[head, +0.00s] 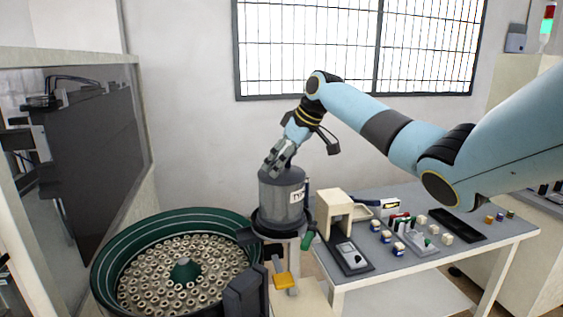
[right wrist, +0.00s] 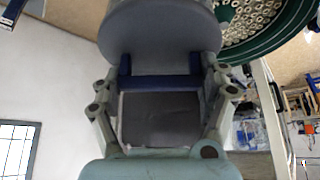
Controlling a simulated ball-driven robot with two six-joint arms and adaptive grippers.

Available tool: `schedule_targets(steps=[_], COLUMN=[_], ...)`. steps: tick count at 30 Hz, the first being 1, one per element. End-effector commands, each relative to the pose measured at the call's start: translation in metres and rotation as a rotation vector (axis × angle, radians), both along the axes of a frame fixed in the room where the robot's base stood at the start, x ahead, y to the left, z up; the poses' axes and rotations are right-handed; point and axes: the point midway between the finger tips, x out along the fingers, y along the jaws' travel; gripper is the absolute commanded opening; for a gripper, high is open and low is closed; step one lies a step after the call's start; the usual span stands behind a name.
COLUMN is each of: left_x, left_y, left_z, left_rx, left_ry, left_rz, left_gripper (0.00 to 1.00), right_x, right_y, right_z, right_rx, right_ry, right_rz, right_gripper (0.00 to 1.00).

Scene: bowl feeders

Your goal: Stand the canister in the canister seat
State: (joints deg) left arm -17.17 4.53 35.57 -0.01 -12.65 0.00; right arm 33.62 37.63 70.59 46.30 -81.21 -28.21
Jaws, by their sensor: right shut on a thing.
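The canister (head: 283,197) is a grey upright cylinder with a white label. It stands at, or just over, the dark round ring of the canister seat (head: 266,229) on a pale post. I cannot tell whether its base rests fully in it. My right gripper (head: 276,163) is at the canister's top and is shut on it. In the right wrist view, the canister (right wrist: 160,30) fills the top, with the fingers of my right gripper (right wrist: 160,77) at its near end. My left gripper is not in view.
A green bowl feeder (head: 112,246) full of small rings stands to the left of the seat. A cream block-shaped fixture (head: 335,205) stands close on the right. The grey table (head: 410,265) holds small blocks and a black tray (head: 458,224). A dark panel (head: 97,150) stands at left.

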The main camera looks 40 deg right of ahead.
Motion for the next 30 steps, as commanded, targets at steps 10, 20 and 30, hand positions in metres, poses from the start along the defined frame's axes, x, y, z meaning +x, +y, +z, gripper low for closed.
schedule_targets(steps=[10,20,30], left_x=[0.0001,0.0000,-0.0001], left_y=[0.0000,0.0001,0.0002], left_z=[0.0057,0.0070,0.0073], left_rx=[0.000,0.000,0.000], left_ry=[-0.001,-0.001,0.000], left_rz=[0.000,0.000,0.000], left_gripper=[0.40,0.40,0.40], right_x=[0.0009,0.0010,0.0009], right_y=[-0.0011,-0.0016,-0.0016], right_z=[0.0027,0.0014,0.0015], right_rx=[0.000,0.000,0.000], right_ry=[-0.003,-0.003,-0.003], right_rz=[0.000,0.000,0.000], right_gripper=[0.18,0.18,0.18])
